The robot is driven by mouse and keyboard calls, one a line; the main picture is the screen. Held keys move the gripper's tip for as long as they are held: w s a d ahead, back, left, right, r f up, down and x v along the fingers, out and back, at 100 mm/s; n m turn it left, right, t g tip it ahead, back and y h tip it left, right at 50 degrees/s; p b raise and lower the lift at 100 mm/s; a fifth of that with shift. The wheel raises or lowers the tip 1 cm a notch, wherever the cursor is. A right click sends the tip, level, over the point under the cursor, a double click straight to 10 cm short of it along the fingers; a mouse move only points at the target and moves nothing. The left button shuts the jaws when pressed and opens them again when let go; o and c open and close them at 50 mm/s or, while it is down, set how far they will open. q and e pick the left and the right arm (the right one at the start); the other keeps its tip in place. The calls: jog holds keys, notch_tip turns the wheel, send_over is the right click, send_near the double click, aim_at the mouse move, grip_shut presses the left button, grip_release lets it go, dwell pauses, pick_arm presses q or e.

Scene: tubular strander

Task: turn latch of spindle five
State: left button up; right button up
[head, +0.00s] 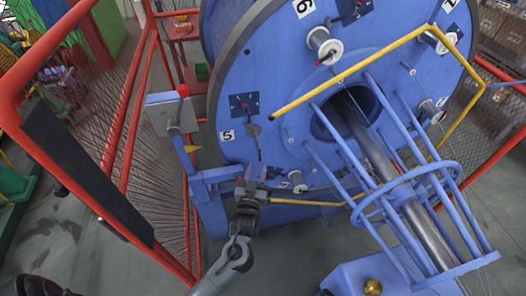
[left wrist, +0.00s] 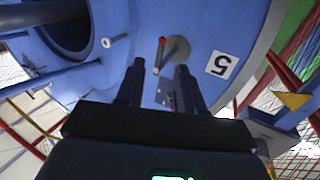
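The big blue disc (head: 290,90) carries a "5" label (head: 227,136) at its lower left. Beside the label is spindle five's grey latch (head: 254,131), with a thin rod hanging below it. My left gripper (head: 252,180) is below the latch, near the disc's lower edge, apart from it. In the left wrist view, the open fingers (left wrist: 160,85) point at the disc with a gap between them. The grey latch (left wrist: 178,50) and a red-tipped pin (left wrist: 161,42) show just beyond the fingertips, beside the upside-down "5" label (left wrist: 221,64). My right gripper is out of view.
A grey control box with a red knob (head: 170,114) stands left of the disc. A red mesh fence (head: 120,100) runs along the left. A yellow bar (head: 350,70) and a blue tube cage (head: 400,190) lie right of the latch. White spools (head: 324,48) sit around the disc.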

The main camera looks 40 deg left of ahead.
aim_at(260, 158)
pick_arm(q)
jog(key=x, duration=0.8)
jog(key=shift+w+a+b, duration=0.1)
jog(key=shift+w+b, duration=0.2)
jog(key=shift+b, duration=0.05)
jog(key=shift+c, duration=0.3)
grip_shut()
